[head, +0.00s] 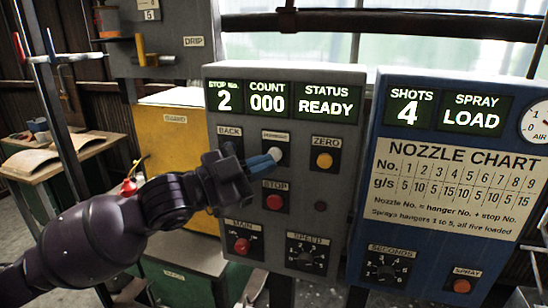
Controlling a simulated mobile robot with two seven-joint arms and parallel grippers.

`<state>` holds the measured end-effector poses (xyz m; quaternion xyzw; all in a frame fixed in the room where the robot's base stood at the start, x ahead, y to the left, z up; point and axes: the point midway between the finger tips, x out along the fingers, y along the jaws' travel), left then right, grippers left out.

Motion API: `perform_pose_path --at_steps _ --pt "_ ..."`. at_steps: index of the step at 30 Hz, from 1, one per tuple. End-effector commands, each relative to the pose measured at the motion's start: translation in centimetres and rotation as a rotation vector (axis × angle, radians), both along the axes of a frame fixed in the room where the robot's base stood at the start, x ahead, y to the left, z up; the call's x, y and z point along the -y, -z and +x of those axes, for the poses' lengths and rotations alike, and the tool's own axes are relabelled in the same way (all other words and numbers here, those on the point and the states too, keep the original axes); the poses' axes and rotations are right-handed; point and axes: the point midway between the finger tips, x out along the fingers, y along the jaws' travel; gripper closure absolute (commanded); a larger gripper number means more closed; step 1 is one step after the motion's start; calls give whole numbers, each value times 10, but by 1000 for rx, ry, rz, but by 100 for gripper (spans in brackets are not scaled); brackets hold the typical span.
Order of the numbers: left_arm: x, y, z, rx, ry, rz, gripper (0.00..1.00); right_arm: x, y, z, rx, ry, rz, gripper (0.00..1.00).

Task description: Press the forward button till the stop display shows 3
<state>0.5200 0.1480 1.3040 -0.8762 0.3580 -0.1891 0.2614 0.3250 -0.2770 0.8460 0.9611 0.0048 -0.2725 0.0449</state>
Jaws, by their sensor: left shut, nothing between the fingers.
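The grey control panel (355,150) stands in the middle of the view. Its stop display (224,97) reads 2, the count display (267,98) reads 000 and the status display (327,100) reads READY. The forward button (277,154) is pale, below the count display, with a small label above it that is too small to read surely. My left gripper (268,162) is shut and empty, its blue fingertips right at this button's lower left; I cannot tell whether they touch it. The back button under the BACK label (229,131) is mostly hidden by the gripper. My right gripper is not in view.
Close by are the red stop button (274,202), yellow zero button (324,160), red main switch (242,246) and speed knob (305,258). A blue spray panel (365,215) stands at the right. A yellow guard (170,150) is behind my left arm.

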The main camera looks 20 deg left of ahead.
Motion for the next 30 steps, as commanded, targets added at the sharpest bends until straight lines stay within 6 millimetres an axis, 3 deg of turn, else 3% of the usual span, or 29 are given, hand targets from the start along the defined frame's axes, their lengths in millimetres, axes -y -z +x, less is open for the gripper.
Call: perform_pose_path --at_steps 8,30 --pt "0 0 13 -1 -1 1 100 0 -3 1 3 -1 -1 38" --pt "0 0 13 -1 -1 1 100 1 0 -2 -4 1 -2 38"
